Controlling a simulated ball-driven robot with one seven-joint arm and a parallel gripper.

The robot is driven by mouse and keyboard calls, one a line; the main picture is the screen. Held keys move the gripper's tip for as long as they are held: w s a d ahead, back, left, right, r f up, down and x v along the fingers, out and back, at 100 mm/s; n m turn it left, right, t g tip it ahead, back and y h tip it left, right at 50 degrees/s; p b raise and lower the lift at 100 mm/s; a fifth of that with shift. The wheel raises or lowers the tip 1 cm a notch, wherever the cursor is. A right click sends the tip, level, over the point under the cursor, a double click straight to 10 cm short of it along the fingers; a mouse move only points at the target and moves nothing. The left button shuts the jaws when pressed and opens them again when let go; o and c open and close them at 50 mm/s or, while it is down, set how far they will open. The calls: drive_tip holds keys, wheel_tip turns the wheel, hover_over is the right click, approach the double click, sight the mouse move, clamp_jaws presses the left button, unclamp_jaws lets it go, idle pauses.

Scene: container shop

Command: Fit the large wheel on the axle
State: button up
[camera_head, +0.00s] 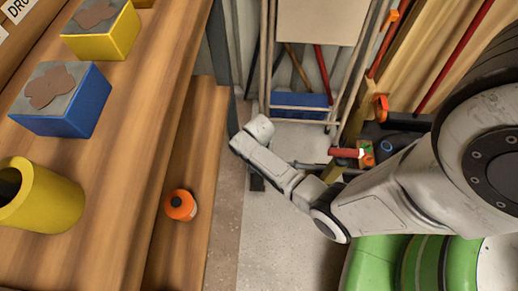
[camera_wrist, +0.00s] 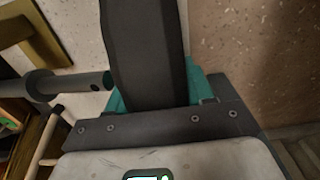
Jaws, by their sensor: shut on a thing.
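The wheel (camera_wrist: 145,45) is a thick dark band seen nearly edge-on in the wrist view. It stands upright between the teal fingers of my gripper (camera_wrist: 157,92), which is shut on it. A dark grey round bar (camera_wrist: 62,84), which looks like the axle, comes in from the left, with its open end close beside the wheel's left side. I cannot tell whether they touch. The wheel's hub and far side are hidden. In the head view my arm reaches left toward the bench side; the fingers are not clear there, and I cannot make out the axle.
A wooden bench (camera_head: 120,120) on the left holds a blue box (camera_head: 85,118), a yellow box (camera_head: 118,40) and a yellow cylinder (camera_head: 52,200). An orange round thing (camera_head: 181,205) sits on the lower ledge. A blue bin (camera_head: 300,104) and several poles stand behind my arm.

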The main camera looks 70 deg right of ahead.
clamp_jaws()
drive_tip(key=shift+r+p, duration=0.25)
drive_tip(key=shift+p, duration=0.05)
drive_tip(key=shift+r+p, duration=1.3)
drive_tip(key=shift+p, duration=0.05)
drive_tip(key=shift+s+d+r+p, duration=0.15)
drive_tip(key=shift+s+r+p, duration=0.2)
drive_tip(key=shift+p, duration=0.25)
drive_tip(key=shift+s+d+r+t+y+p, duration=0.3)
drive_tip(key=shift+s+r+t+p, duration=0.45)
drive_tip(key=shift+p, duration=0.4)
drive_tip(key=shift+r+p, duration=0.1)
drive_tip(key=shift+p, duration=0.25)
